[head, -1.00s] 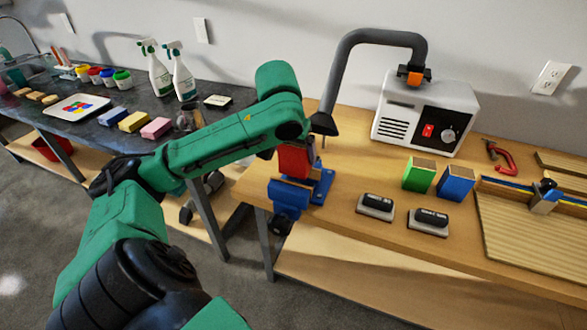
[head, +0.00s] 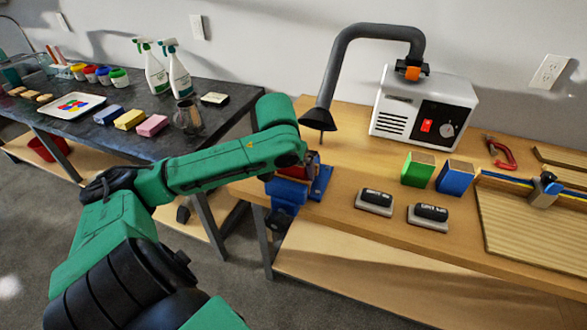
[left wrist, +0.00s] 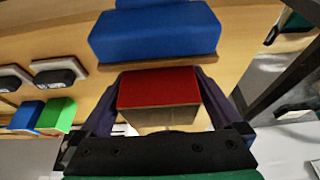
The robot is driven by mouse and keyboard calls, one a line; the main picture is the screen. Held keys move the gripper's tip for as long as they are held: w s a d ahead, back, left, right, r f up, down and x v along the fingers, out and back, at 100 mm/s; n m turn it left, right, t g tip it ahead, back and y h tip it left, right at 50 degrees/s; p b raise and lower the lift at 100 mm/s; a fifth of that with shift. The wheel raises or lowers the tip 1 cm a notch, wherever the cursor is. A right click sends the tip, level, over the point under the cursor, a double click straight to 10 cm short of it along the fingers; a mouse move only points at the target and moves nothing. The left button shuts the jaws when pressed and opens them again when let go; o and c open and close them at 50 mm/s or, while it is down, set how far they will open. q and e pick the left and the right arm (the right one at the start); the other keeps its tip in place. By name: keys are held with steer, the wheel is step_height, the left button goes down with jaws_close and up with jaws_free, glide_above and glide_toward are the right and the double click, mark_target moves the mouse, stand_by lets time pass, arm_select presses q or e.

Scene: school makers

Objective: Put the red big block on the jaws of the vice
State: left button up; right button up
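The red big block (left wrist: 158,88) sits between the two fingers of my left gripper (left wrist: 157,100) in the left wrist view, and the fingers look closed on its sides. In the head view the red block (head: 296,171) shows only partly below the end of my left arm, which hides most of the gripper. The blue vice (head: 287,191) is clamped at the left edge of the wooden workbench, right at the block. In the left wrist view the vice (left wrist: 155,32) lies just beyond the block. I cannot tell whether they touch. My right gripper is not in view.
On the workbench (head: 335,215) stand a green block (head: 417,172), a blue block (head: 454,179), two erasers (head: 375,201) and a white machine with a grey hose (head: 375,33). A dark table (head: 85,132) with spray bottles (head: 180,77) stands to the left.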

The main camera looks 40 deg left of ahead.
arm_select(q)
steer(key=p+v, duration=0.1)
steer(key=v, duration=1.1)
steer(key=shift+r, duration=0.15)
